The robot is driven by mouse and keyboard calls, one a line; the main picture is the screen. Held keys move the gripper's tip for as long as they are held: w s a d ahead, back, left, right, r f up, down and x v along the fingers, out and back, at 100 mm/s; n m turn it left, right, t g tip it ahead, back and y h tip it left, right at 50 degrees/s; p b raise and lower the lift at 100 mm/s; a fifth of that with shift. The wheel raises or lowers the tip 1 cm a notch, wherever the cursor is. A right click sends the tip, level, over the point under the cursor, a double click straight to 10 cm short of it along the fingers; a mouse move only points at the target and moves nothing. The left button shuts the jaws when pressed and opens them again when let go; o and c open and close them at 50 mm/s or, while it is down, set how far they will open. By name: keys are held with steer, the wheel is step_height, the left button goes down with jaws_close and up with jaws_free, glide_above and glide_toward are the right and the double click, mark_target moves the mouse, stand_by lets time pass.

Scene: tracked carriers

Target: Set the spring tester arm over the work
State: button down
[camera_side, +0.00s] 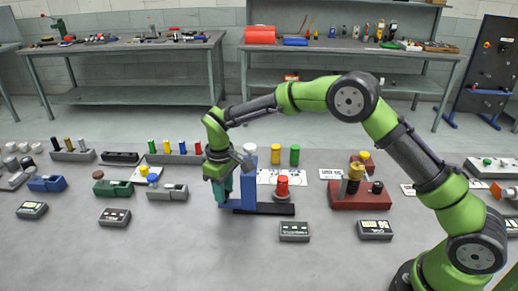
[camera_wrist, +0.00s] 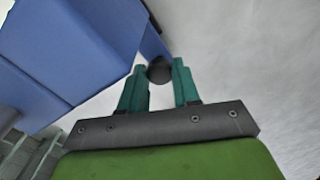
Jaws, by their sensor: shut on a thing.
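The spring tester is the blue device (camera_side: 249,182) on a dark base (camera_side: 266,209) at the middle of the bench, with a pale cap on its post. A red cylinder (camera_side: 282,187) stands upright on the base, right of the blue post. My gripper (camera_side: 223,195) points down at the left side of the blue part. In the wrist view its teal fingers (camera_wrist: 159,82) are shut on a dark round knob (camera_wrist: 158,71) at the end of a narrow blue bar (camera_wrist: 151,43). A larger blue block (camera_wrist: 75,45) fills the upper left. Nothing sits between the fingers and red cylinder except the blue post.
A red-brown fixture (camera_side: 361,198) stands to the right. A grey block with a blue knob (camera_side: 167,191) is to the left. Yellow and green cylinders (camera_side: 295,155) stand behind. A small display box (camera_side: 294,231) lies in front.

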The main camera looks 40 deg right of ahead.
steer(key=s+d, duration=0.6)
steer(key=d, duration=0.1)
steer(key=shift+s, duration=0.4)
steer(key=c, duration=0.8)
jaws_free()
steer(key=shift+a, duration=0.1)
steer(key=shift+r, duration=0.2)
step_height(320, 180, up, 17)
steer(key=shift+f, duration=0.2)
